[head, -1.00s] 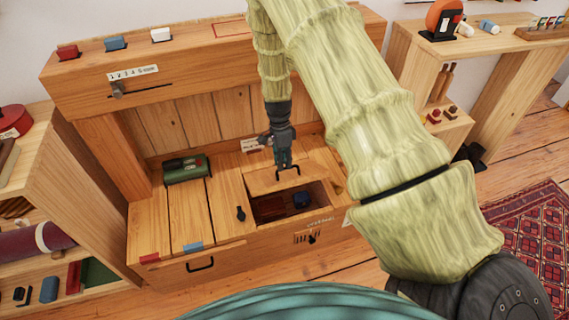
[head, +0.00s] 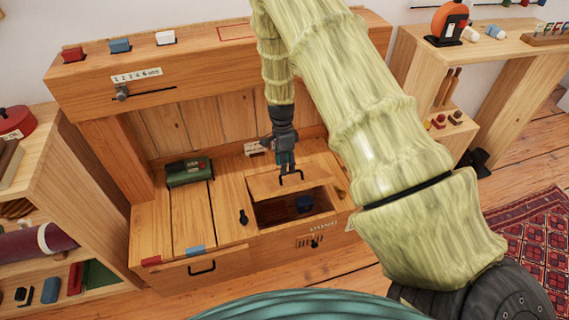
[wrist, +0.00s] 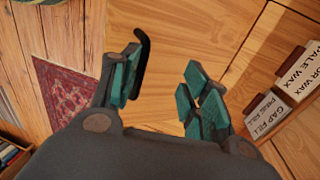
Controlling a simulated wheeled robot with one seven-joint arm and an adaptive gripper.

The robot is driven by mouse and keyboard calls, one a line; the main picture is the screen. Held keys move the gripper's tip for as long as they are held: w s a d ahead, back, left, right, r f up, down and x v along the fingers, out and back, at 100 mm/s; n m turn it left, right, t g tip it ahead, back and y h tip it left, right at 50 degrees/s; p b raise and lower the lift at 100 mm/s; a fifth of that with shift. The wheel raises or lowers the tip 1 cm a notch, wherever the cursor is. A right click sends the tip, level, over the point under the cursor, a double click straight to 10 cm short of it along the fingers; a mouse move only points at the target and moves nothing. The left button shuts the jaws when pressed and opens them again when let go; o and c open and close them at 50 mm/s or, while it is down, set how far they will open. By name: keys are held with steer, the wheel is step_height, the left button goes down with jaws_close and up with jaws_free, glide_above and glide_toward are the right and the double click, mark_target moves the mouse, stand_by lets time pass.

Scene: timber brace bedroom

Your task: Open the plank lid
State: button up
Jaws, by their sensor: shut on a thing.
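The plank lid (head: 272,184) is a light wooden panel with a dark bar handle (head: 291,178), set in the right part of the wooden bench top. A dark opening (head: 275,213) shows in front of its near edge, so the lid is partly open. A dark blue round thing (head: 304,203) shows inside. My gripper (head: 287,170) is shut on the handle from above. In the wrist view, the black handle (wrist: 143,62) lies against the left finger of my gripper (wrist: 163,92); a gap shows before the right finger.
A green box (head: 189,172) stands on the bench top to the left. A back ledge (head: 210,68) with coloured blocks rises behind. Small labelled blocks (wrist: 285,85) stand close to my gripper in the wrist view. Shelves flank both sides.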

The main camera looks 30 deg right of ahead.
steer(key=shift+w+r, duration=0.1)
steer(key=shift+w, duration=0.1)
step_height(320, 180, up, 10)
steer(key=shift+s, duration=0.2)
stand_by(0.3)
